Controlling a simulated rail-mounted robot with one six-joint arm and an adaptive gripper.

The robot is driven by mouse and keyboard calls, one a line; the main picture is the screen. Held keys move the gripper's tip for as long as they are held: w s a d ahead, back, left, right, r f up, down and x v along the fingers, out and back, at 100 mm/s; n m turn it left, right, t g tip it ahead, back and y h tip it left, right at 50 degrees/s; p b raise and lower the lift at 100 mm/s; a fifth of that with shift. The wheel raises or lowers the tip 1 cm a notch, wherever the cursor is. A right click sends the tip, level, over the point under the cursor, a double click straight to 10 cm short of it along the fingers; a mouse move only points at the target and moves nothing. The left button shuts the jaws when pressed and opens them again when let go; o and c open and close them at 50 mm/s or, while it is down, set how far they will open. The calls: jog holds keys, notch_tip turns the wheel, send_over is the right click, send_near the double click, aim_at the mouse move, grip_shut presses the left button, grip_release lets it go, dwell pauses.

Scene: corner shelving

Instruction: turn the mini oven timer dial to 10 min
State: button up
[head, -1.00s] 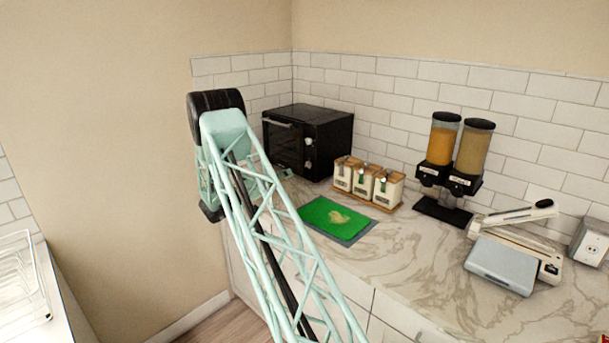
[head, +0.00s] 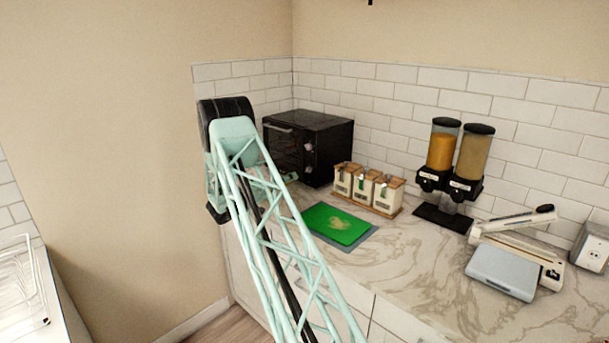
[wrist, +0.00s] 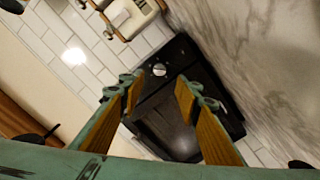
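The black mini oven (head: 325,136) stands in the corner of the counter, its front facing left in the head view. Small round dials (head: 308,147) show on its front panel. In the wrist view the oven (wrist: 168,118) appears tilted, with one pale dial (wrist: 159,70) clear. My gripper (wrist: 160,80) is open, its two wood-coloured fingers apart and nothing between them. The dial appears between the fingertips in the picture; I see no contact. The dial markings are too small to read. In the head view my arm hides most of the gripper.
Three canisters (head: 367,186) on a wooden tray stand beside the oven. A green cutting board (head: 336,223) lies in front of them. Two cereal dispensers (head: 455,160) and a pale flat-topped device (head: 502,270) are farther right.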

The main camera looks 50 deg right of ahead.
aim_at(307, 171)
jog(key=d, duration=0.3)
jog(key=s+d, duration=0.1)
jog(key=d, duration=0.3)
jog(key=d+b, duration=0.1)
jog(key=d, duration=0.2)
jog(key=shift+s+d, duration=0.2)
jog(key=shift+c, duration=0.6)
jog(key=c, duration=0.7)
